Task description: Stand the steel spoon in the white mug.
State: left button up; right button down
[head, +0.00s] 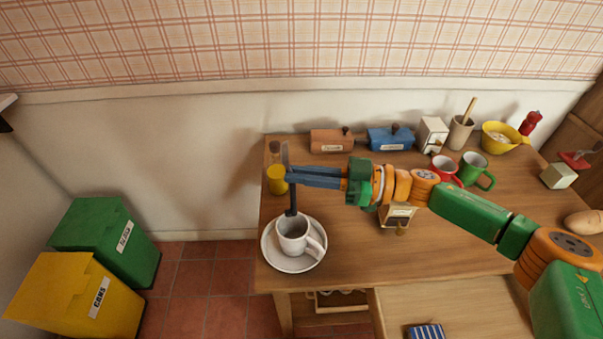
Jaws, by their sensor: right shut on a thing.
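The white mug (297,243) stands upright on a white saucer (281,264) at the table's left front, its handle toward the lower right. My right gripper (290,178) reaches in from the right, above and behind the mug. It is shut on the steel spoon (292,198), which hangs nearly upright. The spoon's dark lower part reaches down to the mug's far rim; I cannot tell whether its tip is inside the mug or just above it. The fingers hide the spoon's middle. My left gripper is not in view.
A yellow jar (276,180) stands close behind the gripper's tips. Brown (330,141) and blue (388,139) boxes line the back. Red (443,168) and green (477,171) mugs stand at right. A drawer (450,300) is open in front. Bins (90,300) stand on the floor at left.

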notch_tip(320, 180, down, 9)
jog(key=b, duration=0.6)
jog(key=c, duration=0.9)
grip_release()
jog(key=shift+d, duration=0.1)
